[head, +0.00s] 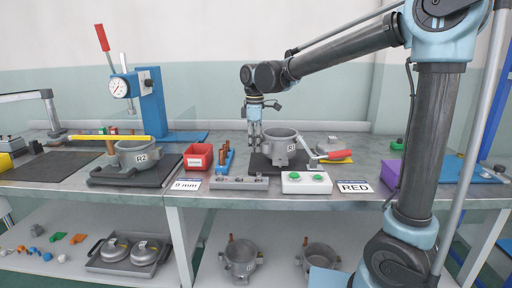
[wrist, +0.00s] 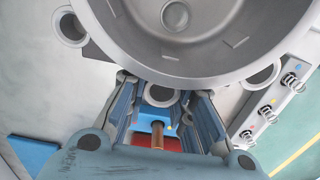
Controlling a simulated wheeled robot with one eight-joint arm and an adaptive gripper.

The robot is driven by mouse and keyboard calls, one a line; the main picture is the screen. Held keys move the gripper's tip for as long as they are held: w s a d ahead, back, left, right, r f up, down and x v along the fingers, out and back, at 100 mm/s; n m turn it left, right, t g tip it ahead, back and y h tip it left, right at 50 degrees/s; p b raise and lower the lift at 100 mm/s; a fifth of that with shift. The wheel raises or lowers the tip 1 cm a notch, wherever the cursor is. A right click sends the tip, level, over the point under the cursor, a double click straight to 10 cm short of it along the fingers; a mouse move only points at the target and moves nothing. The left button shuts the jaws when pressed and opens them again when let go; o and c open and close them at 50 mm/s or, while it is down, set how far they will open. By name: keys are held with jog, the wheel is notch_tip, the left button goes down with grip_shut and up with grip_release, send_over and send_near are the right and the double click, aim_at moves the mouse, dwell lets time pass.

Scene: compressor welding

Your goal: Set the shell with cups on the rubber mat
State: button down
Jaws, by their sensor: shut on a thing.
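The grey shell with cups (head: 281,150) is upright in the middle of the bench, in front of and over a dark mat (head: 256,166) in the head view. Its round open top and side cups fill the upper part of the wrist view (wrist: 205,65). My gripper (head: 254,142) is at the shell's left side, pointing down, its fingers (wrist: 160,105) shut around a cup on the rim side. I cannot tell whether the shell's base touches the mat. Another dark mat (head: 50,166) lies bare at the far left.
A red bin (head: 198,156), a blue rack with copper pieces (head: 224,160), a grey strip with knobs (head: 240,183) and a white green-button box (head: 306,183) stand close by. A red-handled clamp (head: 330,155) is right of the shell.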

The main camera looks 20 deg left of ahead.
jog(key=shift+r, duration=2.05)
